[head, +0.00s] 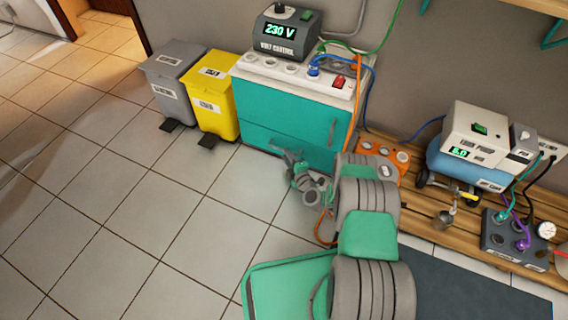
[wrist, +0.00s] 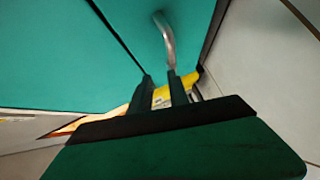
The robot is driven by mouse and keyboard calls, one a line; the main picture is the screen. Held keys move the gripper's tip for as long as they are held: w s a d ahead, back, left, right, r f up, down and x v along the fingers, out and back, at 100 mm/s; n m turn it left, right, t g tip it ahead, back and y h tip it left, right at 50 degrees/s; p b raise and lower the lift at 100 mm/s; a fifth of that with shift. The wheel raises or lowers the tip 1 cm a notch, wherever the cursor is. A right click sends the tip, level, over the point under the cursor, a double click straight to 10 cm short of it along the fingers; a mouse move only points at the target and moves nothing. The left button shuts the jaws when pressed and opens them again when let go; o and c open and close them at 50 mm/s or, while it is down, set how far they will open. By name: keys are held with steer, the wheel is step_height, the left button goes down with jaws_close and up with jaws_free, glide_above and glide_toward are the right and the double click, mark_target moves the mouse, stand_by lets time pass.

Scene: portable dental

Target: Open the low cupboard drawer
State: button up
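The low cupboard (head: 262,106) is teal with a white top and stands against the wall in the head view. A seam divides its front into an upper and a lower part. Both parts look flush, so the drawer appears shut. My gripper (head: 284,158) is low in front of the lower part, which my arm partly hides. In the wrist view a curved metal handle (wrist: 166,38) stands out from a teal panel (wrist: 180,15). My gripper's two dark fingers (wrist: 163,88) are apart, just below the handle's near end. Nothing is clearly held between them; contact with the handle cannot be told.
A yellow bin (head: 216,100) and a grey bin (head: 172,78) stand left of the cupboard. A voltage control box (head: 284,35) sits on top. An orange block (head: 383,158) and a blue compressor (head: 465,165) are to the right. The tiled floor at left is clear.

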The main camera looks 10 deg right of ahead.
steer(key=shift+t+h, duration=0.3)
steer(key=w+f+b, duration=0.1)
steer(key=w, duration=0.1)
steer(key=w+f+b, duration=0.1)
steer(key=w+b, duration=0.1)
steer(key=w+f+b, duration=0.1)
steer(key=w+f, duration=0.1)
steer(key=shift+w+a, duration=0.1)
steer(key=shift+a, duration=0.2)
steer(key=shift+r, duration=0.1)
steer(key=shift+c, duration=0.4)
jaws_close()
stand_by(0.4)
